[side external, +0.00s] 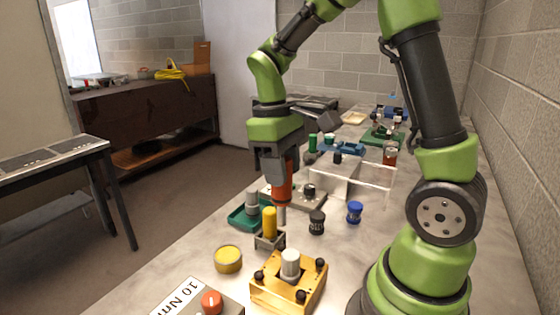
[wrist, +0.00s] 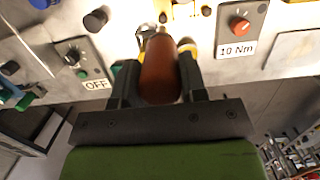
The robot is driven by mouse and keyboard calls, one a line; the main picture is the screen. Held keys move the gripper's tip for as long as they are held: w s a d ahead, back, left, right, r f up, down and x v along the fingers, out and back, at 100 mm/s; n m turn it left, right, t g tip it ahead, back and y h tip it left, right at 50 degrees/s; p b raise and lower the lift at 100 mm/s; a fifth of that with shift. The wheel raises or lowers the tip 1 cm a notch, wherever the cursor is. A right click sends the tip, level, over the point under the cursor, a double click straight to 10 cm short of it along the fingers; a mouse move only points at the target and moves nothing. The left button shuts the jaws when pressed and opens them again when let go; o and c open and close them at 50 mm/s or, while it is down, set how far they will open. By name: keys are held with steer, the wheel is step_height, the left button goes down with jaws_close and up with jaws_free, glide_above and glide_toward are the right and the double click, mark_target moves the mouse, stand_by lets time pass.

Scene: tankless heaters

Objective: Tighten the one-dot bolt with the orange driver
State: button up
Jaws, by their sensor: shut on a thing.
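In the side external view, my gripper (side external: 279,168) points down and is shut on the orange driver (side external: 282,183). The driver is roughly upright, with its grey lower end just above or beside the yellow cylinder; I cannot tell whether it touches anything. In the wrist view, the driver's rounded orange handle (wrist: 160,72) lies between my gripper's two dark fingers. A yellow block (side external: 288,284) stands at the front with several black-headed bolts on it and a pale grey cylinder (side external: 291,263) in the middle. The dots are too small to read, so I cannot tell which bolt has one.
A yellow cylinder (side external: 270,221) stands in a small grey holder. Nearby are a grey cylinder on a green tray (side external: 240,218), a yellow tin (side external: 228,259), a black cap (side external: 317,222) and a blue cap (side external: 354,211).

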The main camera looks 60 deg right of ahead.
mark_target(282, 195)
steer(key=shift+f, duration=2.8)
stand_by(1.0)
